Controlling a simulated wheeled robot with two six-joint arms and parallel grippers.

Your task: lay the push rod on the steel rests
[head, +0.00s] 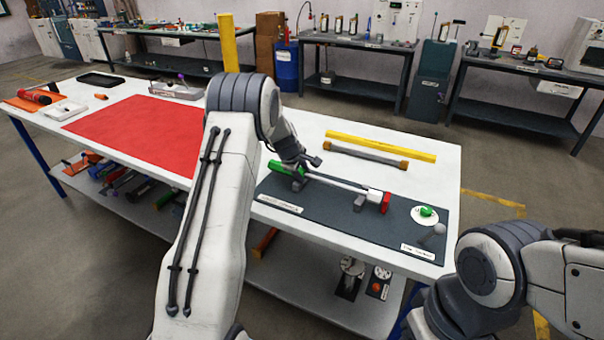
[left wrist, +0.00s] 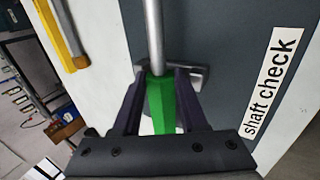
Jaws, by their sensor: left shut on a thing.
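The push rod has a green grip (head: 275,167), a thin shaft (head: 335,180) and a white and red far end (head: 386,203). My left gripper (head: 303,163) is shut on the green grip, which shows between its fingers in the left wrist view (left wrist: 162,105). One steel rest (head: 298,184) is under the rod near the grip; it also shows in the left wrist view (left wrist: 198,76). The other steel rest (head: 359,203) is near the white part. The rod lines up over both rests; I cannot tell whether it touches them. My right gripper is out of view.
The rests stand on a dark mat (head: 325,216) labelled "shaft check". A green knob on a white disc (head: 426,214) and a grey ball-ended piece (head: 438,229) are at its right. Behind lie a yellow bar (head: 380,147) and a grey rod (head: 365,155). A red mat (head: 140,130) is clear at left.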

